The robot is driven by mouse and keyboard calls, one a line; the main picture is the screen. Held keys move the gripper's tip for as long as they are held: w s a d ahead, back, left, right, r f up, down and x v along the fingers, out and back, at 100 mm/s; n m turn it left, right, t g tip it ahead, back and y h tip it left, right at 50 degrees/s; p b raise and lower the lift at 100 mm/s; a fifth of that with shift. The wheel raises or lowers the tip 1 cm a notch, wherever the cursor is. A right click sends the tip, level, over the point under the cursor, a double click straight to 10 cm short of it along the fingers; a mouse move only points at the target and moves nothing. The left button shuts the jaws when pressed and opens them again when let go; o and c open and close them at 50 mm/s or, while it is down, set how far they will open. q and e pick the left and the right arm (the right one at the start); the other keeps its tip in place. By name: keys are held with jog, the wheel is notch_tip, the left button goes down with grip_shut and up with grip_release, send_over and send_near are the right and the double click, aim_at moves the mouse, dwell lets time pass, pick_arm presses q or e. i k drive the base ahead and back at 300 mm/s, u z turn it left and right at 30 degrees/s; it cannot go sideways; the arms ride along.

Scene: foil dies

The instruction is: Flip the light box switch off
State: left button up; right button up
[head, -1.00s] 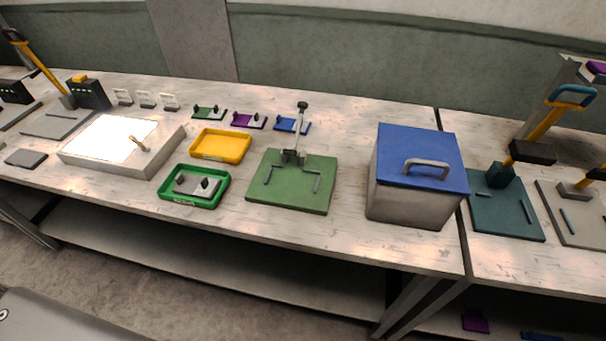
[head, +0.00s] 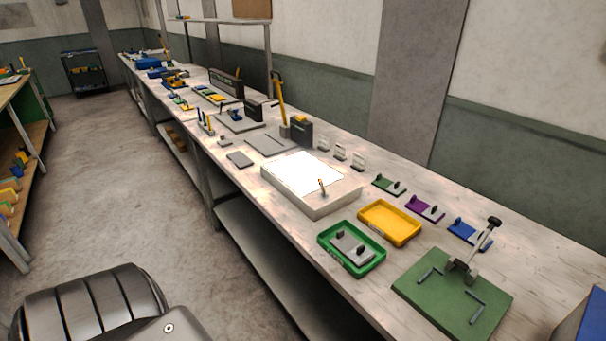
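The light box (head: 325,205) is a pale flat box on the long workbench, right of the middle in the head view. Its top panel (head: 301,171) glows bright white. The switch (head: 321,187) is a small tan lever standing up near the front right corner of the panel. Neither of my grippers shows in the head view. A dark rounded part of my own body fills the lower left corner.
A green tray (head: 323,241) with a grey die and a yellow tray (head: 365,223) stand right of the light box. A green press base (head: 410,289) stands at the lower right. Small clear stands (head: 340,153) are behind the box. Open floor (head: 150,190) lies left of the bench.

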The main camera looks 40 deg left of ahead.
aim_at(320, 181)
jog(key=u, duration=1.2)
jog(key=k, duration=0.5)
jog(key=z, duration=0.95)
jog(key=i, duration=0.7)
jog(key=z, duration=0.05)
